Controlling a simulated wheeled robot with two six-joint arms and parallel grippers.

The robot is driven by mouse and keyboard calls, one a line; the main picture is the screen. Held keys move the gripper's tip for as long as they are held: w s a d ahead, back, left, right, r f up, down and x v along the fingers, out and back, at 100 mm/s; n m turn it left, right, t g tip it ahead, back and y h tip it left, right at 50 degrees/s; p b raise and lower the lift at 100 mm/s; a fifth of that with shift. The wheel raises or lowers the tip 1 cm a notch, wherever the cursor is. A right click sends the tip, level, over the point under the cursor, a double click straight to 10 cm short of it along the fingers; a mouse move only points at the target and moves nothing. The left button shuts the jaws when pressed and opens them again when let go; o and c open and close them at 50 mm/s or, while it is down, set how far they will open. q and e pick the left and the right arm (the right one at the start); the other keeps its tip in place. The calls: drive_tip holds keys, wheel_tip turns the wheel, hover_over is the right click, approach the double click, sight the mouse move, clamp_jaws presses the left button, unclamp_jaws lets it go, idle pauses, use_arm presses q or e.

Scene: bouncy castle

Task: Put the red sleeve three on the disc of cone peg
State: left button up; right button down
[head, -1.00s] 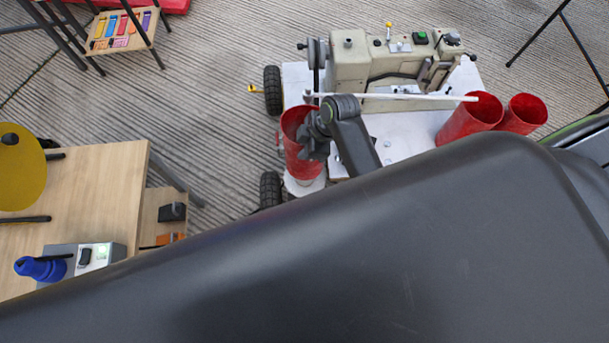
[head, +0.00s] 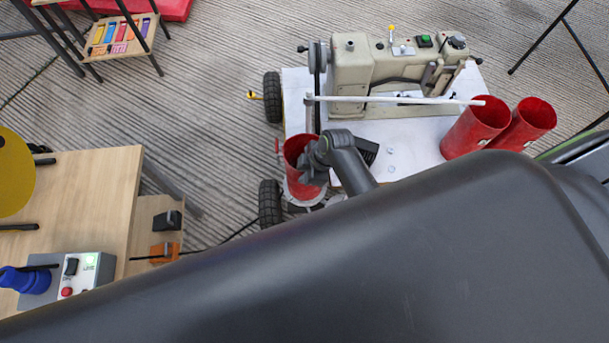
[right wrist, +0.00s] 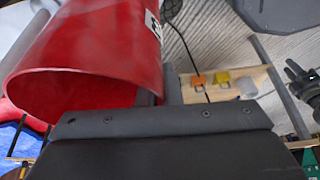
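A red sleeve (head: 301,184) stands about upright at the cart's left front corner. In the right wrist view the red sleeve (right wrist: 85,50) fills the upper left and carries a partly visible white label. My right gripper (head: 318,160) is shut on its wall, one finger inside the rim and one outside. A pale disc (head: 297,208) shows just under the sleeve; whether they touch I cannot tell. No cone peg shows; the sleeve hides what is inside it. Two more red sleeves (head: 474,130) (head: 527,124) stand at the cart's right. My left gripper is not in view.
A white cart top (head: 410,140) bears a beige sewing machine (head: 350,70). A white bar (head: 400,99) runs across it above the top. A wooden table (head: 90,200) with a control box (head: 84,275) stands at left. Open floor lies between.

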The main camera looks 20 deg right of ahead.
drive_tip(key=shift+f, duration=0.5)
drive_tip(key=c, duration=1.6)
unclamp_jaws()
drive_tip(key=p+v, duration=0.2)
drive_tip(key=v, duration=1)
